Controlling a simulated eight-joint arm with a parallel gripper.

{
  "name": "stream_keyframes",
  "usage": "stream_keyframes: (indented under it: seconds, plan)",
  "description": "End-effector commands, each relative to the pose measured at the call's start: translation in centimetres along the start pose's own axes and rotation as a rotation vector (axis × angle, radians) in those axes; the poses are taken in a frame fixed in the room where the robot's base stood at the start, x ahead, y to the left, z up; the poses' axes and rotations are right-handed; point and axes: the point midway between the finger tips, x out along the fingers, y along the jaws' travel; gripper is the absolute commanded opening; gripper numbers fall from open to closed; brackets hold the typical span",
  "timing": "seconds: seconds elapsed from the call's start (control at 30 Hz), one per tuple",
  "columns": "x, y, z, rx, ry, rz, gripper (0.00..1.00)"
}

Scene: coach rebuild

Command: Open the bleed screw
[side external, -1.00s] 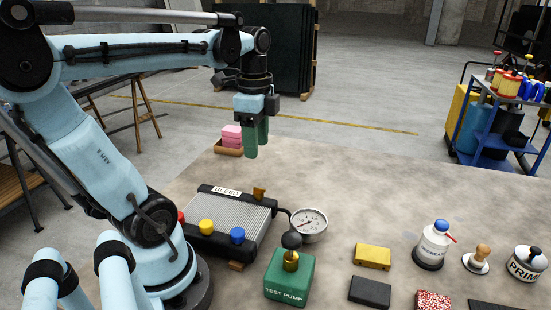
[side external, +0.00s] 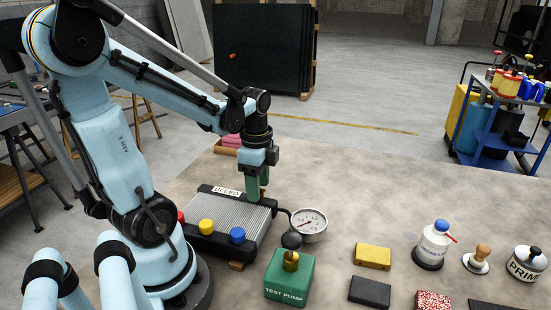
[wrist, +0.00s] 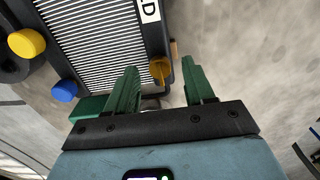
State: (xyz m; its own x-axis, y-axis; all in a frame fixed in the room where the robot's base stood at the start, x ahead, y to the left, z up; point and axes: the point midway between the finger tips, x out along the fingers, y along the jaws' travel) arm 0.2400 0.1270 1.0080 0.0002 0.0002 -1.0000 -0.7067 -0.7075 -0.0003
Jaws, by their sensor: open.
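The radiator (side external: 220,222) lies on the table with a BLEED label (side external: 227,191) on its far edge. The bleed screw, a brass-coloured wing piece, shows in the wrist view (wrist: 160,70) at the radiator's corner; in the side view my gripper hides it. My gripper (side external: 255,195) points down over that corner.
Yellow (side external: 207,227) and blue (side external: 237,235) caps stand on the radiator's near side. The pressure gauge (side external: 309,224) and green test pump (side external: 290,278) stand close to the right. A pink stack (side external: 231,138) lies behind.

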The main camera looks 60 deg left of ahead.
Motion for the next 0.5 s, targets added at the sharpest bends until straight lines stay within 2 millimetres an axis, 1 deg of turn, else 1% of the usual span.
stream_keyframes:
  seconds: [0.17,0.43,0.47,0.5]
  plan:
    - [0.64,0.02,0.0,0.0,0.0,0.0,0.53]
    - [0.72,0.03,0.01,0.0,0.0,0.0,0.53]
    - [0.71,0.03,0.01,0.0,0.0,0.0,0.52]
    - [0.71,0.03,0.01,0.0,0.0,0.0,0.45]
